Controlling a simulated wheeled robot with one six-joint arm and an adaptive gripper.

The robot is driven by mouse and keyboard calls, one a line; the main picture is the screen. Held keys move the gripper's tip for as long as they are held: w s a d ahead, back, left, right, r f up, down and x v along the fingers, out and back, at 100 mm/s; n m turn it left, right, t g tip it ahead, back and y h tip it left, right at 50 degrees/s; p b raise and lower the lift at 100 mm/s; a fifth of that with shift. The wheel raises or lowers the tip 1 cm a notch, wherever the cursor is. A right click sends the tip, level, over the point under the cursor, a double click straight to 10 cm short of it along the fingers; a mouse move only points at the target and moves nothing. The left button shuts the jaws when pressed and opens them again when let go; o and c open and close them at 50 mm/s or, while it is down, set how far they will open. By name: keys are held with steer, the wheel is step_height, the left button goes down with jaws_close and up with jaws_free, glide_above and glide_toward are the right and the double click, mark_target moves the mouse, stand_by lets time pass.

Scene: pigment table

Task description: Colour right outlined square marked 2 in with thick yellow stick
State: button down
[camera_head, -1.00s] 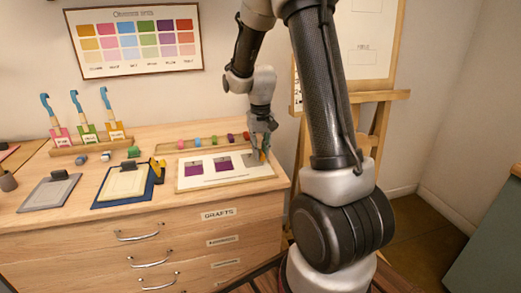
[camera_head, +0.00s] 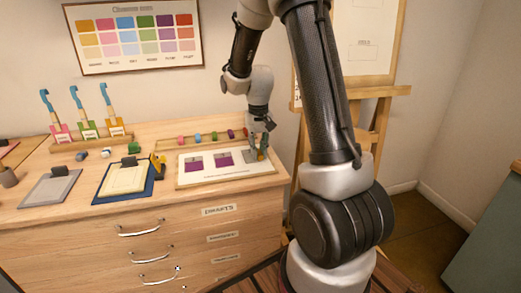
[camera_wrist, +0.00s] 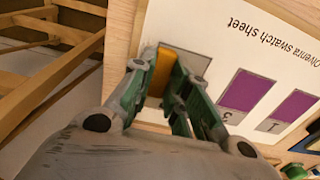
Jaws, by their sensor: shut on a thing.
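The white swatch sheet (camera_head: 225,174) lies on the wooden table with a row of squares. The left square (camera_head: 194,165) and middle square (camera_head: 223,160) are largely purple, with a grey band. The right square (camera_head: 249,156) looks grey and is partly covered by my gripper (camera_head: 260,152). In the wrist view my gripper (camera_wrist: 167,98) is shut on a thick yellow stick (camera_wrist: 160,74) and stands over the grey square (camera_wrist: 192,62). The fingers hide that square's number and the stick's lower end, so I cannot tell whether the stick touches the sheet.
Several coloured sticks (camera_head: 198,137) lie in a row behind the sheet. A clipboard (camera_head: 124,178) and a grey pad (camera_head: 50,188) lie to the left. Brushes stand in a wooden holder (camera_head: 92,139). An easel (camera_head: 380,110) stands to the right, beyond the table's edge.

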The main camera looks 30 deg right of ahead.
mark_target(246, 159)
steer(key=shift+w+a+r, duration=0.1)
steer(key=shift+w+a, duration=0.05)
steer(key=shift+a, duration=0.4)
steer(key=shift+w+a, duration=0.15)
steer(key=shift+a, duration=0.35)
steer(key=shift+w+a, duration=0.2)
steer(key=shift+a, duration=0.45)
steer(key=shift+w+a, duration=0.15)
steer(key=shift+a, duration=0.5)
steer(key=shift+f, duration=0.2)
steer(key=shift+d, duration=0.1)
steer(key=shift+s+d+r, duration=0.1)
steer(key=shift+s+d, duration=0.15)
steer(key=shift+d, duration=0.6)
steer(key=shift+s+d, duration=0.25)
steer(key=shift+d, duration=0.65)
steer(key=shift+s+d+r, duration=0.1)
steer(key=shift+s+d, duration=0.15)
steer(key=shift+d, duration=0.6)
steer(key=shift+f, duration=0.1)
steer(key=shift+a, duration=0.1)
steer(key=shift+w+a+f, duration=0.1)
steer(key=shift+w+a, duration=0.1)
steer(key=shift+a, duration=0.5)
steer(key=shift+w+a+f, duration=0.1)
steer(key=shift+w+a, duration=0.05)
steer(key=shift+a, duration=0.55)
